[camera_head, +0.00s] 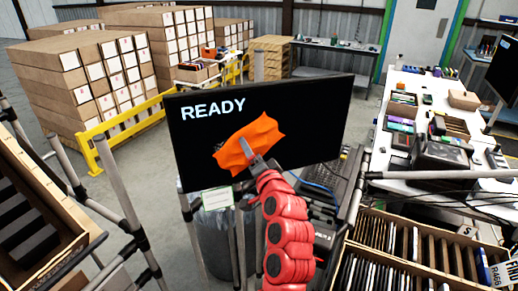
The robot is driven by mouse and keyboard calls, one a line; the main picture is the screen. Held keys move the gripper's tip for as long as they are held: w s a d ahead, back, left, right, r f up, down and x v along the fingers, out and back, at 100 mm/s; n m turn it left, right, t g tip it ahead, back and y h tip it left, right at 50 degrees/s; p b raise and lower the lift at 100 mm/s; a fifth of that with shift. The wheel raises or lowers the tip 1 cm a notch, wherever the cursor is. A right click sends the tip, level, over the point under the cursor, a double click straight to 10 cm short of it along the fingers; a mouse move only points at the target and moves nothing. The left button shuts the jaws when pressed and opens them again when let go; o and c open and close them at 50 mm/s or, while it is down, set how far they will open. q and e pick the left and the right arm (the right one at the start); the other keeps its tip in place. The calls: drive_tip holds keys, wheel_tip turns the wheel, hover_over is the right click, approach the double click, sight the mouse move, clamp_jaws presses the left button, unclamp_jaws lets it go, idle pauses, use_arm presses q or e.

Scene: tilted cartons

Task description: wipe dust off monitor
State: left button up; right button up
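The monitor (310,115) is a black screen with the word READY in pale letters at its upper left. An orange cloth (262,132) is spread in front of the middle of the screen and hides part of it. My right gripper (249,153), on a red arm rising from the bottom, is shut on the lower part of the cloth. The cloth looks to be against the screen, but I cannot tell for sure. A small greyish patch (218,148) shows on the screen at the cloth's left edge. My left gripper is not in view.
A keyboard (325,178) lies below the monitor's right side. A divided carton (400,250) stands at lower right, another carton (40,190) at left. A white workbench (385,150) with boxes is at right. A yellow rail (125,118) and stacked cartons (90,80) stand behind.

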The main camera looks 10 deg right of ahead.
sight(231, 153)
drive_tip(key=a+p, duration=0.2)
drive_tip(key=a, duration=0.1)
drive_tip(key=a+p, duration=0.1)
drive_tip(key=a, duration=0.1)
drive_tip(key=shift+s+r, duration=0.2)
drive_tip(key=shift+s, duration=0.2)
drive_tip(key=shift+a+p, duration=0.3)
drive_tip(key=shift+s+a+p, duration=0.2)
drive_tip(key=shift+a+p, duration=0.55)
drive_tip(key=shift+a, duration=0.05)
drive_tip(key=shift+s+a+p, duration=0.2)
drive_tip(key=shift+a+p, duration=0.5)
drive_tip(key=shift+a, duration=0.2)
drive_tip(key=shift+a+f, duration=0.2)
drive_tip(key=shift+a, duration=0.15)
